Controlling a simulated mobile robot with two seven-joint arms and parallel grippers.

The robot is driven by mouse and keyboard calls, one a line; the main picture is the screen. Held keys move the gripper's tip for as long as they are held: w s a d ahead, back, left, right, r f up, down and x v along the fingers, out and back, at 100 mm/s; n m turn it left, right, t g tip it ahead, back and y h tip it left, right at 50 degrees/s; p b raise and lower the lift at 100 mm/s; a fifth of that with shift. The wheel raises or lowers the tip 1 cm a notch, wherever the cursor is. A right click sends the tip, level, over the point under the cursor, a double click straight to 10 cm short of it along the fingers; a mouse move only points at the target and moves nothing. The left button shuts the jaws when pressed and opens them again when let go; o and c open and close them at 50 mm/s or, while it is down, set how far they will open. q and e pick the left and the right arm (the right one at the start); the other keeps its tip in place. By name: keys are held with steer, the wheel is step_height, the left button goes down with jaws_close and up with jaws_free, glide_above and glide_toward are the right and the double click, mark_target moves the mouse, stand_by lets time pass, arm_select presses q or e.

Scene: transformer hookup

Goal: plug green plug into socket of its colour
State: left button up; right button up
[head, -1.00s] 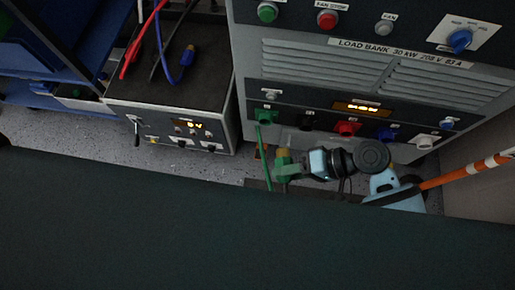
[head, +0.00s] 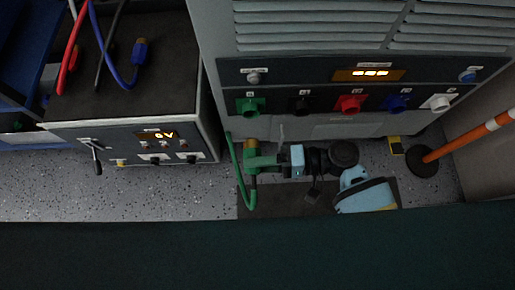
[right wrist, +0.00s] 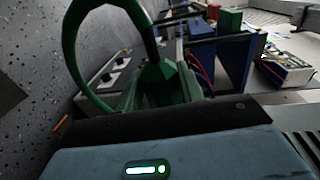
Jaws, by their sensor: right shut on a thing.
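The green plug (head: 252,168) is gripped by my right gripper (head: 264,161) in front of the load bank, its brass-coloured end toward the panel. Its green cable (head: 238,176) loops to the left. In the right wrist view the plug (right wrist: 166,83) is between the fingers and the cable arches above it. The green socket (head: 250,106) is at the left end of the load bank's socket row; in the head view the plug shows just below it, apart from it. My left gripper is not in view.
Black (head: 302,105), red (head: 349,104), blue (head: 397,102) and white (head: 438,102) sockets continue the row to the right. A supply box (head: 126,142) with red, black and blue leads on top stands left. An orange-and-white pole (head: 470,139) stands right.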

mark_target(257, 140)
steer(key=shift+w, duration=0.1)
steer(key=shift+w+f+b, duration=0.1)
steer(key=shift+w+b, duration=0.7)
steer(key=shift+w, duration=1)
steer(key=shift+w+b, duration=0.45)
steer(key=shift+w, duration=0.7)
steer(key=shift+w+b, duration=0.85)
steer(key=shift+w, duration=0.7)
steer(key=shift+s, duration=0.1)
steer(key=shift+s+p, duration=0.7)
steer(key=shift+s, duration=0.5)
